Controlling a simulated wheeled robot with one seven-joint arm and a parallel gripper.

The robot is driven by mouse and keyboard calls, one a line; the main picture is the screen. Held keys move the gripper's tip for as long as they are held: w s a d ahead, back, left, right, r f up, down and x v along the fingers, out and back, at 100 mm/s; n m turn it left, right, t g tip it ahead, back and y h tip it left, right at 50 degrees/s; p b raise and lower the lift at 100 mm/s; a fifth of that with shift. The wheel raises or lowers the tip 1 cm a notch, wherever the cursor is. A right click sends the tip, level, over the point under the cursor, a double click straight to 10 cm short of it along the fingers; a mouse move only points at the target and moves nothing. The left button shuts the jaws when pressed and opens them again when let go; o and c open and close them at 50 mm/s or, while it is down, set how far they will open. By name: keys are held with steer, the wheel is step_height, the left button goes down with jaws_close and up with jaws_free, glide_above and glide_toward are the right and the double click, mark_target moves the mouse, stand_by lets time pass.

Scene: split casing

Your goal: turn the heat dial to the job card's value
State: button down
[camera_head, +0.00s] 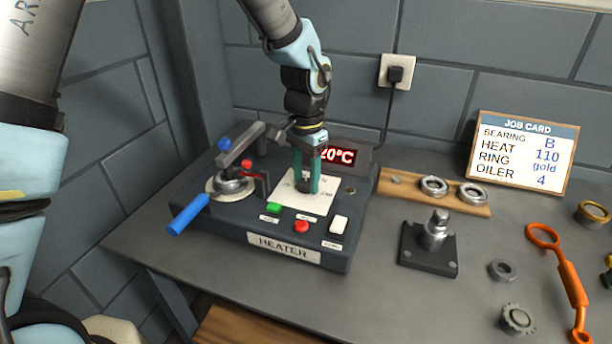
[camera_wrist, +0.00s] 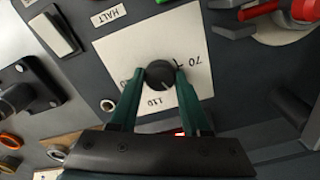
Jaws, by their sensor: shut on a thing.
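The heat dial (camera_wrist: 159,73) is a small round black knob on a white scale plate (camera_head: 312,205) on the heater's top. My gripper (camera_wrist: 158,80) is shut on the dial, one green finger on each side; it also shows in the head view (camera_head: 305,188). In the wrist view, labels 110 and 70 show near the knob, and another label is partly hidden by a finger. I cannot tell for sure where the pointer stands. The job card (camera_head: 523,152) reads HEAT 110, bearing B, ring gold, oiler 4. The display (camera_head: 338,156) shows "20°C", its left end hidden by my gripper.
The heater (camera_head: 285,252) carries a green button (camera_head: 274,208), a red button (camera_head: 302,227), a white switch (camera_head: 339,224) and a blue-handled lever (camera_head: 188,213). A post on a black base (camera_head: 428,250), a wooden ring board (camera_head: 455,205) and an orange tool (camera_head: 568,272) lie to the right.

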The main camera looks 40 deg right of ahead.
mark_target(306, 182)
steer(key=m+p, duration=0.1)
steer(key=m, duration=0.4)
steer(key=shift+r+m, duration=0.1)
steer(key=shift+m, duration=0.2)
steer(key=shift+m+p, duration=0.9)
steer(key=shift+m, duration=1.2)
steer(key=shift+c, duration=1.8)
jaws_free()
step_height(306, 182, up, 11)
steer(key=b, duration=0.2)
steer(key=shift+s+f, duration=0.1)
steer(key=shift+f, duration=0.1)
